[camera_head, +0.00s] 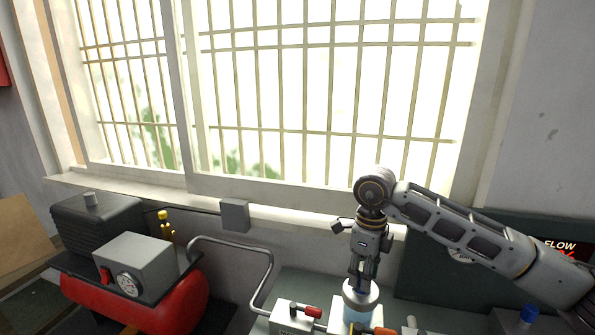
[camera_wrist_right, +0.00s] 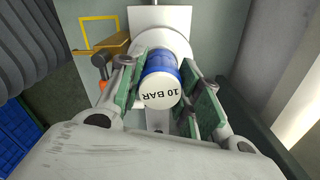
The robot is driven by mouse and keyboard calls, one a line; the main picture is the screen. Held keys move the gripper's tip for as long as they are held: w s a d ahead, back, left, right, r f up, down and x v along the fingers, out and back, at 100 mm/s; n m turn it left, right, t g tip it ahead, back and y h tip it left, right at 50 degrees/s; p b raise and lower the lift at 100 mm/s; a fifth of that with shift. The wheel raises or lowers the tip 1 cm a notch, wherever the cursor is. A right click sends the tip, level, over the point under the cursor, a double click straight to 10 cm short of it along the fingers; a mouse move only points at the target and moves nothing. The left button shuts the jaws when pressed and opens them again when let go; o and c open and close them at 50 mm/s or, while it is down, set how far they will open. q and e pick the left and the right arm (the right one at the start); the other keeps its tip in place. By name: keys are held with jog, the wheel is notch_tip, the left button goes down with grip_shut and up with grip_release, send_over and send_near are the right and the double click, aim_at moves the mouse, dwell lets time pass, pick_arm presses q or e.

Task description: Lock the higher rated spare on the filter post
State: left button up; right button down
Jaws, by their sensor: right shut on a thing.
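My right gripper (camera_head: 362,284) points down over the bench and is shut on a blue spare with a white top marked "10 BAR" (camera_wrist_right: 160,90). In the right wrist view, the green-padded fingers of my right gripper (camera_wrist_right: 165,98) stand either side of it. Beyond it is a pale round body (camera_wrist_right: 176,42), probably the filter post; whether the spare touches it is hidden. My left gripper is not in view.
Red-handled fittings (camera_head: 305,310) stand left of the cylinder, beside a bent grey pipe (camera_head: 262,262). Another blue-topped piece (camera_head: 528,314) stands at the lower right. A red tank with a grey gauge box (camera_head: 140,268) is at the left.

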jog(key=c, duration=1.4)
grip_release()
jog(key=shift+f, duration=0.15)
jog(key=shift+o, duration=1.2)
jog(key=shift+m, duration=0.6)
jog(key=o, duration=0.6)
jog(key=shift+c, duration=0.2)
jog(key=shift+r, duration=0.75)
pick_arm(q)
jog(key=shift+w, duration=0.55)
pick_arm(e)
notch_tip(320, 180, up, 11)
jog(key=shift+f, duration=0.15)
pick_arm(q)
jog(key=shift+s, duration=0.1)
